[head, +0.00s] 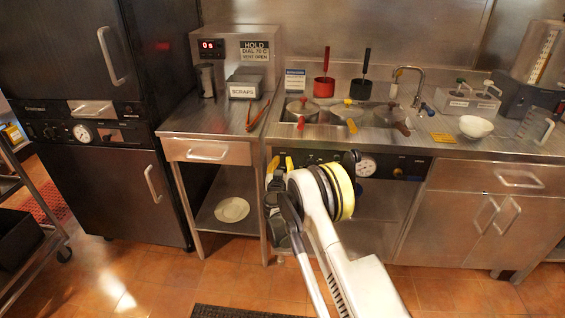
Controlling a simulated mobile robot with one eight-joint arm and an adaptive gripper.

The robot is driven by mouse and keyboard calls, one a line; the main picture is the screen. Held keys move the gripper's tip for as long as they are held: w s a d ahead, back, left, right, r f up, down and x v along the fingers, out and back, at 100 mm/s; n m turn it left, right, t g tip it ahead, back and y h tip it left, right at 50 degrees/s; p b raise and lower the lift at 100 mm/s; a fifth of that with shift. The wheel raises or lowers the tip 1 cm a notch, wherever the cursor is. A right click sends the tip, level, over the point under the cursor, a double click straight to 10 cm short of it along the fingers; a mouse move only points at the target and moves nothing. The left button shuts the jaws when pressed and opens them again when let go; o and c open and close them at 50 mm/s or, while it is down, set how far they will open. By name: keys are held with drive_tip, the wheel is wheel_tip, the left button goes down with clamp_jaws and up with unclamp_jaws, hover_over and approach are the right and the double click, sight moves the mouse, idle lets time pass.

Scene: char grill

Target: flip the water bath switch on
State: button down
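The water bath (340,128) is set into the steel counter in the middle, with several lidded pots in it. Its dark front panel (420,165) carries a round white dial gauge (366,165) and a small amber part (397,172) to the right of it. Which part is the switch, and its position, I cannot make out. My gripper (281,164) is in front of the panel's left end, with two yellow fingertips apart and nothing seen between them. My arm and gripper cover part of the panel, and contact with it cannot be told.
A HOLD unit (238,62) and red-handled tongs (258,114) are on the left counter. A plate (232,209) lies on the shelf below. Red (324,84) and black (361,88) ladle-like pans stand behind the bath. A white bowl (475,126) is at right. Floor in front is mostly free.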

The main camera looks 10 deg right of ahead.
drive_tip(key=shift+f+t+h, duration=0.15)
drive_tip(key=shift+t+h, duration=0.25)
drive_tip(key=shift+t, duration=0.9)
drive_tip(key=shift+s, duration=0.1)
drive_tip(key=c, duration=1.2)
unclamp_jaws()
drive_tip(key=v, duration=0.7)
drive_tip(key=shift+s+f, duration=0.1)
drive_tip(key=shift+s, duration=0.1)
